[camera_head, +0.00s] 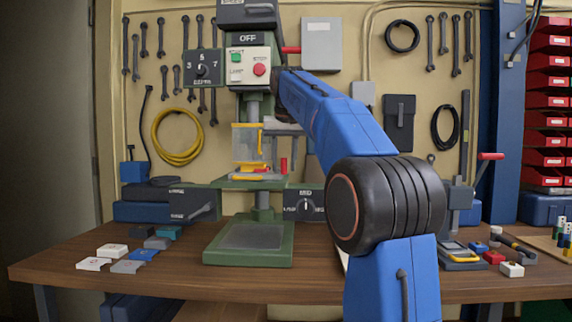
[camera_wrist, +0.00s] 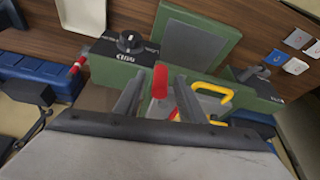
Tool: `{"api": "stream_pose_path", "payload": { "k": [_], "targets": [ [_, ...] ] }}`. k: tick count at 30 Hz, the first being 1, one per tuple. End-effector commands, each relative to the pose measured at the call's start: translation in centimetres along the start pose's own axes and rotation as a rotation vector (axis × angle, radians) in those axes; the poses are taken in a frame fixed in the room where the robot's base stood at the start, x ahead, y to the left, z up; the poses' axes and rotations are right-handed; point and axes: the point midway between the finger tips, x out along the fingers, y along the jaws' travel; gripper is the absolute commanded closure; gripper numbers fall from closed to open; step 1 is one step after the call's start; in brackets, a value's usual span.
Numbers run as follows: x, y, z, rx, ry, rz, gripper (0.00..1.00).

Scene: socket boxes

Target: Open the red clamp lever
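The red clamp lever (camera_wrist: 160,82) stands up in the wrist view, between the two finger tips of my gripper (camera_wrist: 156,90). The fingers are apart, and I cannot tell if either touches the lever. In the head view a small red upright piece (camera_head: 283,164), seemingly the same lever, stands on the green press table (camera_head: 236,184). Beside it is a yellow clamp handle (camera_head: 252,174), which also shows right of my fingers in the wrist view (camera_wrist: 222,92).
The drill press control box (camera_head: 249,67) reads OFF. A clear guard (camera_head: 246,142) with a yellow edge hangs above the table. A dial box (camera_head: 305,205) sits at the table's right. Several small boxes (camera_head: 93,264) lie at the bench's left. The bench's front middle is clear.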

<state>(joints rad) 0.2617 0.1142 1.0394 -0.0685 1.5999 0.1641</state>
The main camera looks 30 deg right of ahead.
Motion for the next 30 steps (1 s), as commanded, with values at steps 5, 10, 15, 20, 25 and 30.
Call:
{"api": "stream_pose_path", "payload": {
  "k": [5, 10, 15, 20, 25, 30],
  "targets": [
    [0.3, 0.0, -0.1, 0.0, 0.0, 0.0, 0.64],
    [0.2, 0.0, -0.1, 0.0, -0.001, 0.0, 0.76],
    [0.2, 0.0, -0.1, 0.0, -0.001, 0.0, 1.0],
    [0.2, 0.0, -0.1, -0.003, -0.001, -0.001, 1.0],
    [0.2, 0.4, -0.2, -0.035, -0.001, -0.015, 1.0],
    [0.3, 1.2, -0.4, -0.113, -0.001, -0.047, 1.0]
  ]
}}
